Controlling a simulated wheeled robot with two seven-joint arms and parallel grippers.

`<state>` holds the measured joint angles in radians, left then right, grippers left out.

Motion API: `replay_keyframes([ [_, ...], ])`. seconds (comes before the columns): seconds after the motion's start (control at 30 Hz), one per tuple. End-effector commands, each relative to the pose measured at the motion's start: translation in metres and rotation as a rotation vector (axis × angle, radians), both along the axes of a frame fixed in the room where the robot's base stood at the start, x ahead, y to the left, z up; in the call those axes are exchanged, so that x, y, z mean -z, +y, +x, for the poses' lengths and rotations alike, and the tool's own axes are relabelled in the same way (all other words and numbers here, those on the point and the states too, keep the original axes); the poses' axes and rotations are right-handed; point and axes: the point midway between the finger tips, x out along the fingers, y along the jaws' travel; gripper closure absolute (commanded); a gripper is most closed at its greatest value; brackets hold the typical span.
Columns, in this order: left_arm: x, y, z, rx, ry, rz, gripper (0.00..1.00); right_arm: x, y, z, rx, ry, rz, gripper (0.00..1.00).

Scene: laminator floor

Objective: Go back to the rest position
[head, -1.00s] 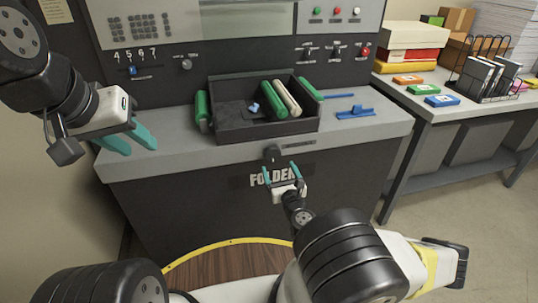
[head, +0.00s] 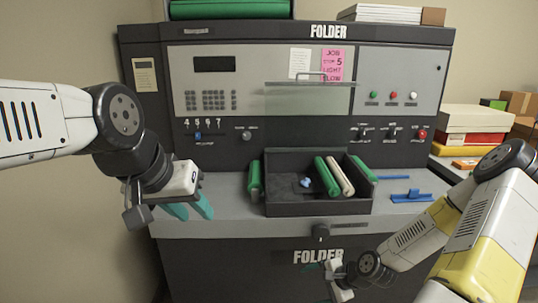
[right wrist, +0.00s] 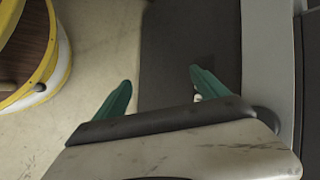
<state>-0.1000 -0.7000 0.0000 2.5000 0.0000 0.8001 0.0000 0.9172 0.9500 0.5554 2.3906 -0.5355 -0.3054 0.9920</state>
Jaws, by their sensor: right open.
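My left gripper (head: 194,212) is at the left in the head view, by the left end of the machine's grey ledge. Its two teal fingers point down, stand apart and hold nothing that I can see. My right gripper (head: 325,268) is low in the head view, in front of the machine's dark lower front, partly hidden by its own arm. In the right wrist view, the right gripper (right wrist: 160,78) is open, with its teal fingers wide apart and nothing between them.
The folder machine (head: 240,273) fills the middle. On its ledge (head: 225,213) stands a dark tray (head: 318,207) holding green and cream rollers. A blue piece (head: 411,196) lies right of it. Boxes (head: 470,118) stand on the right-hand side. Pale floor (right wrist: 90,50) shows in the right wrist view.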

Motion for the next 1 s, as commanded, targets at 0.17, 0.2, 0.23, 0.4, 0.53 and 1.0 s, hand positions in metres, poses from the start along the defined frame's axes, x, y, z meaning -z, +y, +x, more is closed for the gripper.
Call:
replay_keyframes([
  [0.17,0.0,0.0,0.0,0.0,0.0,0.0,0.64,-0.041,-0.031,-0.004,-0.219,-0.013,-0.283,0.17],
  [0.2,0.0,0.0,0.0,0.0,0.0,0.0,0.64,-0.053,-0.037,-0.004,-0.261,-0.017,-0.339,0.17],
  [0.23,0.0,0.0,0.0,0.0,0.0,0.0,0.64,-0.062,-0.041,-0.005,-0.291,-0.019,-0.379,0.17],
  [0.4,0.0,0.0,0.0,0.0,0.0,0.0,0.64,-0.126,-0.058,-0.008,-0.435,-0.048,-0.584,0.17],
  [0.53,0.0,0.0,0.0,0.0,0.0,0.0,0.64,-0.181,-0.061,-0.015,-0.523,-0.082,-0.708,0.17],
  [1.0,0.0,0.0,0.0,0.0,0.0,0.0,0.64,-0.356,-0.023,-0.105,-0.765,-0.343,-0.89,0.17],
])
